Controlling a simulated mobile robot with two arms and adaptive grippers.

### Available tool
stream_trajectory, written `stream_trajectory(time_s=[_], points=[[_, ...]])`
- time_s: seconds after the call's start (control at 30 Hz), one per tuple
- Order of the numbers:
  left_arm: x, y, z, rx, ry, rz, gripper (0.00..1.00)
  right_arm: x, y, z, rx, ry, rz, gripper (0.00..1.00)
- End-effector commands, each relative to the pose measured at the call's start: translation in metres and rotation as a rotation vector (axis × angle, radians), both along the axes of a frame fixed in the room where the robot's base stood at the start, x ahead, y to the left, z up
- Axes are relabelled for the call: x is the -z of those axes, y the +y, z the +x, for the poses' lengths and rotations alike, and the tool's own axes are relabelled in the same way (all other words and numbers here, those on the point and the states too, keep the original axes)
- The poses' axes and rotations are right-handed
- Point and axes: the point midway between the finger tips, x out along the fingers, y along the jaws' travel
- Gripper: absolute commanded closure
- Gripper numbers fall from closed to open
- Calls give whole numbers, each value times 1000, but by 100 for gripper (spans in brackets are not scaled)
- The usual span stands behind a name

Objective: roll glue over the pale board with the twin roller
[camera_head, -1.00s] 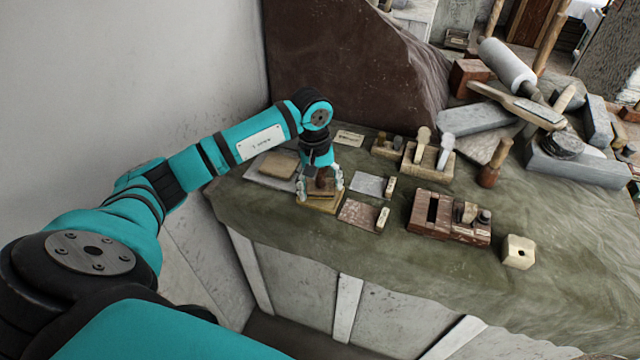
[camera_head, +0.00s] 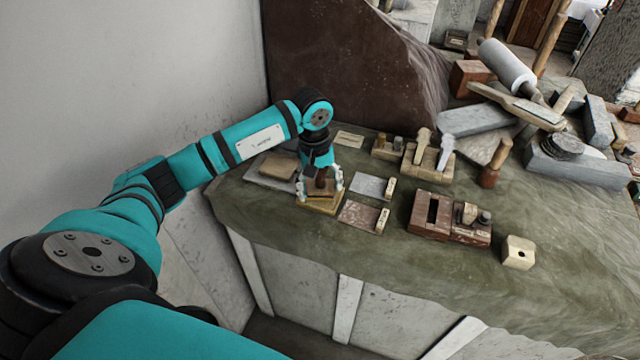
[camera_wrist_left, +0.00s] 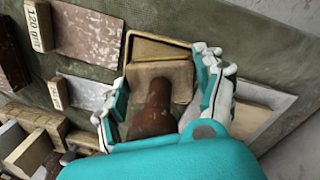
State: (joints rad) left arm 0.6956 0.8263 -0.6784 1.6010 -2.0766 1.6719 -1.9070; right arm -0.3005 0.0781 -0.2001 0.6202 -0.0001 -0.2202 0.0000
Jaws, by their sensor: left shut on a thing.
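My left gripper (camera_head: 321,186) points down over the table at the near left. In the left wrist view its two fingers (camera_wrist_left: 160,98) stand on either side of a tool with a dark brown round handle (camera_wrist_left: 153,108) and a tan block below it, and they are shut on it. The tool's block is over a shallow wooden tray (camera_head: 322,208); I cannot tell whether it touches. No rollers can be made out on the tool. A pale grey board (camera_head: 258,175) with a tan piece on it lies left of the gripper. My right gripper is not in view.
A light grey plate (camera_head: 368,185) and a mottled reddish plate (camera_head: 357,217) lie right of the gripper. Beyond them are a red-brown wooden box (camera_head: 448,232) and a pale cube (camera_head: 518,252). Stone blocks crowd the back right. The front right of the cloth is clear.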

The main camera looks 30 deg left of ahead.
Motion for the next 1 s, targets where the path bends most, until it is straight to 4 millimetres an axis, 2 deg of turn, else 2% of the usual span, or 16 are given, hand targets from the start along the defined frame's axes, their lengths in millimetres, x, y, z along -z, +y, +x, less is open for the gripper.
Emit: stream_trajectory(time_s=[0.1, 0.7, 1.0], points=[[-14, 1, 1, 0, -5, 1, 65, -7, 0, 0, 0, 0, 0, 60], [-62, 1, 2, -1, -7, 0, 65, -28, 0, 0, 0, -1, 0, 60], [-67, 0, 2, -1, -6, -1, 65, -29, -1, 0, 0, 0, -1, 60]])
